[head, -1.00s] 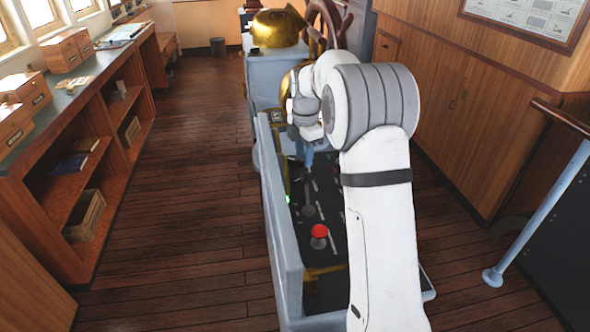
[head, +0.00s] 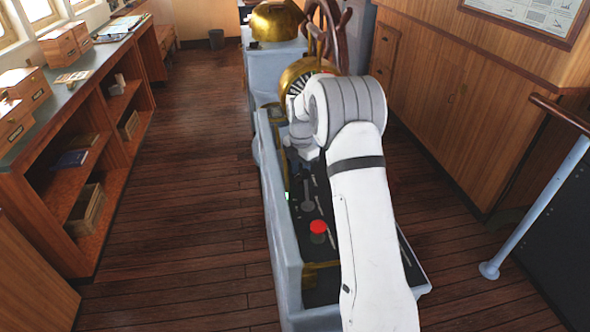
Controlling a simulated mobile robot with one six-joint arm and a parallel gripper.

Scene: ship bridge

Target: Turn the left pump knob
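The grey-blue control console (head: 281,255) stands in the middle, with a dark panel carrying a red button (head: 318,227), a grey lever (head: 307,194) and a small green light (head: 287,196). I cannot make out the left pump knob; my white arm covers much of the panel's right and far parts. My gripper (head: 308,152) is over the far part of the panel, largely hidden by my wrist. Its fingertips do not show clearly, so I cannot tell whether it is open or touches anything.
A brass telegraph dial (head: 303,72), a brass binnacle dome (head: 277,22) and a ship's wheel (head: 333,30) stand beyond the console. Wooden shelves (head: 78,190) line the left, cabinets (head: 450,95) the right. A handrail post (head: 535,215) stands at right. Floor left of the console is clear.

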